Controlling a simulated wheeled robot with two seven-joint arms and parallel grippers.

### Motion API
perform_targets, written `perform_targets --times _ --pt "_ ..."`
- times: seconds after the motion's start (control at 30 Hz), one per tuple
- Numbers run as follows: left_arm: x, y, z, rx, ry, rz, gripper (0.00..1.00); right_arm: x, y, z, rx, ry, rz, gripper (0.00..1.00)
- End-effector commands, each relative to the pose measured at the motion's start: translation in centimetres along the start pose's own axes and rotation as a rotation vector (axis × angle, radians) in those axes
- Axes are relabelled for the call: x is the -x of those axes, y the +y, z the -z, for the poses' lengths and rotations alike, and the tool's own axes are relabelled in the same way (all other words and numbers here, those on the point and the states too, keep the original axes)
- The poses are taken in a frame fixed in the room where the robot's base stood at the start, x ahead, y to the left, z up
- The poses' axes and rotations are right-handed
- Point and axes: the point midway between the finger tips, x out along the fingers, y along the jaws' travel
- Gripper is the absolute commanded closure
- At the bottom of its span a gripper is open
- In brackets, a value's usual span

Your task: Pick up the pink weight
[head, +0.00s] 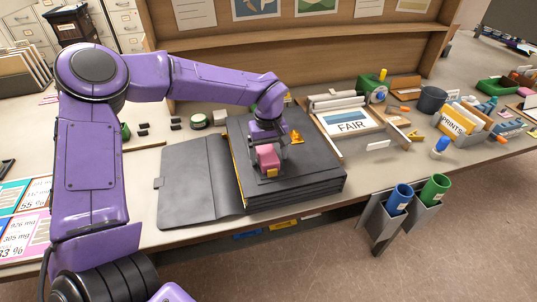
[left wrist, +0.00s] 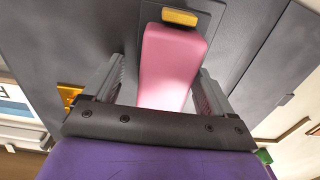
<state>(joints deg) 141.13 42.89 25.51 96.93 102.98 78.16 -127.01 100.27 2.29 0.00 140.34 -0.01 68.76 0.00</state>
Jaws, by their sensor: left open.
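The pink weight (head: 267,155) is a pink block that lies on the dark grey box-like folder (head: 310,185) on the desk. In the left wrist view the pink weight (left wrist: 170,65) sits between the two fingers, with a yellow piece (left wrist: 180,18) at its far end. My left gripper (head: 268,165) is over the weight, pointing down, with a finger on each side. In the wrist view the left gripper (left wrist: 162,92) is open, and gaps show beside the block at its far end. My right gripper is not in view.
An orange-yellow object (head: 296,137) stands on the folder close to the gripper. The folder's open cover (head: 198,185) lies to the left. A FAIR print (head: 351,122) lies to the right. Blue (head: 399,198) and green (head: 433,190) tubes stand in holders at the desk's front edge.

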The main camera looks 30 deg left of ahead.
Motion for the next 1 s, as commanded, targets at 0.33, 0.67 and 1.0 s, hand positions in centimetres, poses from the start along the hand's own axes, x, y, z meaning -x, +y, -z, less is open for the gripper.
perform_targets --times 0.33,0.67,1.0 --pt "0.0 0.0 0.0 0.000 0.000 -0.001 0.70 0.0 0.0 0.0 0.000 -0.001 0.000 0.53" --pt "0.2 0.0 0.0 -0.001 0.002 -0.003 1.00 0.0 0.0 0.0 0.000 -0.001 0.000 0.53" --pt "4.5 0.0 -1.2 -0.003 0.003 -0.009 1.00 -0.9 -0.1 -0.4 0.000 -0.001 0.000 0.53"
